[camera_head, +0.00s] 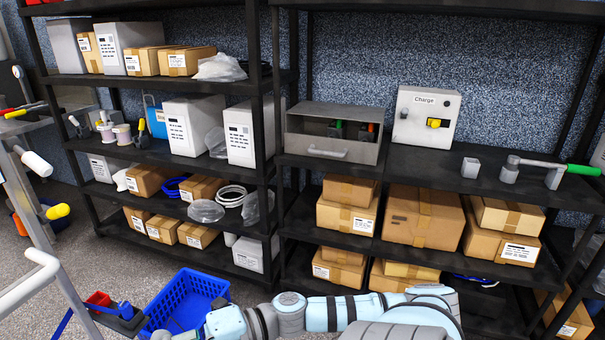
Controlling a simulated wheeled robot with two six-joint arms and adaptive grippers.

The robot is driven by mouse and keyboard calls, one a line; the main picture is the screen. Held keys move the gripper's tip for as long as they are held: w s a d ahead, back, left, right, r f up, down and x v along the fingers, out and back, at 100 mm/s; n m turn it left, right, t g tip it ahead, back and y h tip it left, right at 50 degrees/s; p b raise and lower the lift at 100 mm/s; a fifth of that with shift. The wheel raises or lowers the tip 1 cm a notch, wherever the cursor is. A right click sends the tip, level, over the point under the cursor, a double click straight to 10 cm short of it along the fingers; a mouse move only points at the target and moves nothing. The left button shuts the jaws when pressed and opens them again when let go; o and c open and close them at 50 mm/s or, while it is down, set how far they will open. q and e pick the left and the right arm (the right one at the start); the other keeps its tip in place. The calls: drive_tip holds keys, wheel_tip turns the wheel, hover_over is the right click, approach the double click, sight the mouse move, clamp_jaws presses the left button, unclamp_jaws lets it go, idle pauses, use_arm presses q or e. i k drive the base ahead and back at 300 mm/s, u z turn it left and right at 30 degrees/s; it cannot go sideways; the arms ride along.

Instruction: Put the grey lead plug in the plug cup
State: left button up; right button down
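On the upper level of the right shelf unit stands a small grey square cup (470,167), which looks like the plug cup. To its right is a short grey plug-like cylinder (509,174). I cannot tell for sure that this cylinder is the grey lead plug. A white box marked "Charge" (416,108) stands behind, with a yellow plug-like part (433,123) on its front. My pale blue and grey arm links cross the bottom edge, well below the shelf. I cannot make out either gripper.
An open grey metal bin (338,149) stands left of the charge box. Cardboard boxes (422,216) fill the lower levels. A blue basket (184,302) is on the floor, left. A cart with pale rails stands at far left. The shelf surface around the cup is clear.

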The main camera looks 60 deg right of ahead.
sight(468, 174)
drive_tip(key=k, duration=0.8)
drive_tip(key=z, duration=1.45)
drive_tip(key=i, duration=1.75)
drive_tip(key=z, duration=1.5)
drive_tip(key=i, duration=1.4)
drive_tip(key=z, duration=0.55)
